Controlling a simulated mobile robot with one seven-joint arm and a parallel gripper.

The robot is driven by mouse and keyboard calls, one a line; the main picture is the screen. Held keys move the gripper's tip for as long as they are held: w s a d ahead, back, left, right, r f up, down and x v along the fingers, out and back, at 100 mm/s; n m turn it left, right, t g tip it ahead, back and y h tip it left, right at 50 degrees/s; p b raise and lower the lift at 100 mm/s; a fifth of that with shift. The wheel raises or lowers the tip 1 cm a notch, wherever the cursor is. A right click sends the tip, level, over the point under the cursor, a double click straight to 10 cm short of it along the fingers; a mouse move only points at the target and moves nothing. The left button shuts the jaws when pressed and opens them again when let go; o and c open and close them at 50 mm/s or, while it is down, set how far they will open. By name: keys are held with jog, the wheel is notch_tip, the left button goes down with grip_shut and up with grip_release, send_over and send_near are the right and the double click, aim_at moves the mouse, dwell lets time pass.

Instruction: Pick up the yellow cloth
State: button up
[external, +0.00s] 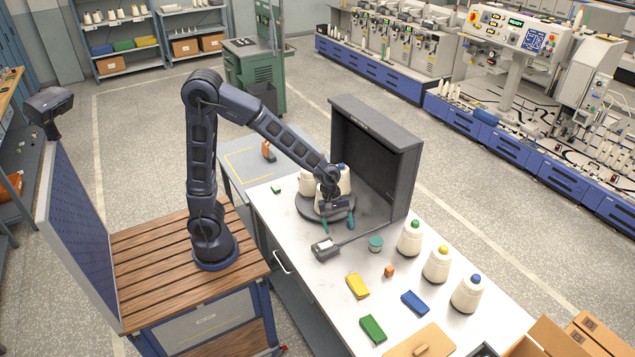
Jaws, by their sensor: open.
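The yellow cloth (358,286) is a small folded rectangle lying flat on the white table, near its left edge. My gripper (337,224) is farther back on the table, at the front edge of a dark round turntable (304,208). Its teal fingertips are spread apart and point down, with nothing visible between them. My gripper is well apart from the yellow cloth, which is in full view. My wrist partly hides the white cones on the turntable.
A grey device (325,249) and a teal tin (376,244) lie between my gripper and the cloth. An orange block (389,271), blue cloth (414,303) and green cloth (373,329) lie nearby. White cones (436,265) stand right. A dark hood (372,150) stands behind.

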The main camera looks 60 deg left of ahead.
jog(key=d+f+n+g, duration=0.1)
jog(key=d+f+n, duration=0.3)
jog(key=d+f, duration=0.4)
send_over(355, 279)
jog(key=a, duration=0.3)
notch_tip(355, 279, down, 6)
jog(key=shift+d+r, duration=0.1)
jog(key=shift+r, duration=0.1)
jog(key=shift+d+x, duration=0.15)
jog(key=shift+x, duration=1.1)
jog(key=shift+d+x, duration=0.1)
jog(key=shift+x, duration=1.2)
jog(key=shift+w+r, duration=0.1)
jog(key=shift+w, duration=0.05)
jog(key=shift+c, duration=0.5)
jog(key=c, duration=1)
